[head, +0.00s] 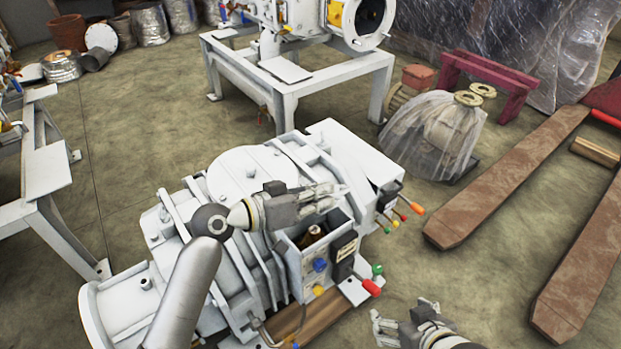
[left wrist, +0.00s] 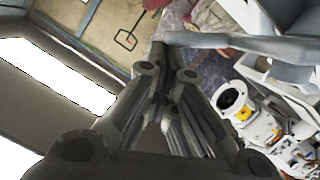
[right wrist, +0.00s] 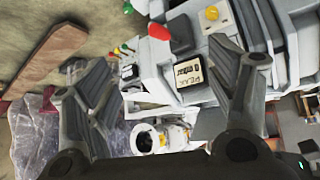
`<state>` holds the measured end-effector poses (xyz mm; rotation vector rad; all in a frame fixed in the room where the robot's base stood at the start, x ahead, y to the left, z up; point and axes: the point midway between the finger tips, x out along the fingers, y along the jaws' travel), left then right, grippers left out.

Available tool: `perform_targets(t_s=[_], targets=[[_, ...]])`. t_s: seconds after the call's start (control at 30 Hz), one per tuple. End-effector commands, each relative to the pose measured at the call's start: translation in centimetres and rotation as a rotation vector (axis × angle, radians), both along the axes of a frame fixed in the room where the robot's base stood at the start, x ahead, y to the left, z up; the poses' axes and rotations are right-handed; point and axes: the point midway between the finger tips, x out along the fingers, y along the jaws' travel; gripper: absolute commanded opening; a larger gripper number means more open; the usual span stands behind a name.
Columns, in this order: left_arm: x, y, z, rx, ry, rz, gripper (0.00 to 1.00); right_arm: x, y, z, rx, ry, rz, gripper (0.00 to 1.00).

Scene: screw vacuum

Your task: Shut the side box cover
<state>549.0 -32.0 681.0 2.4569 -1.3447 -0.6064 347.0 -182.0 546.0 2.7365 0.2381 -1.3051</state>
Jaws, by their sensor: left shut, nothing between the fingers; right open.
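The side box (head: 291,268) is a small white box on the near side of the white screw vacuum machine (head: 240,175). Its top is open, with brown parts showing inside. My left gripper (head: 343,194) is shut and empty just above and behind the opening. It hides part of the rim, and I cannot clearly make out the cover behind it. In the left wrist view a pale edge (left wrist: 240,41) runs beside the closed fingertips (left wrist: 160,55). My right gripper (head: 378,328) is open and empty, low in front of the machine, facing the box front (right wrist: 190,75).
Coloured levers (head: 400,212) and a red knob (head: 371,287) stick out beside the box. A pallet-jack fork (head: 510,180) lies on the floor to the right. A plastic-wrapped item (head: 432,135) stands behind.

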Motion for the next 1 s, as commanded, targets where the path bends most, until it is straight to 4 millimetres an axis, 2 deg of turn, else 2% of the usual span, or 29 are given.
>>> perform_targets(t_s=[0.03,0.2,0.4,0.7,1.0], targets=[[-0.6,-0.4,-1.1,0.030,-0.034,-0.003,0.00,1.1,0.4,0.3,0.013,-0.058,0.005,0.78],[-2.2,-1.5,-3.5,0.124,-0.165,-0.003,0.00,4.7,1.8,3.2,0.062,-0.280,0.021,0.78],[-3.4,-2.4,-6.3,0.224,-0.303,-0.002,0.00,7.5,3.1,7.0,0.117,-0.516,0.038,0.78],[-4.3,-3.1,-9.4,0.332,-0.453,-0.001,0.00,9.0,4.1,11.4,0.173,-0.749,0.051,0.78],[-4.5,-3.2,-10.8,0.377,-0.516,0.001,0.00,9.3,4.4,13.3,0.197,-0.844,0.056,0.78]])
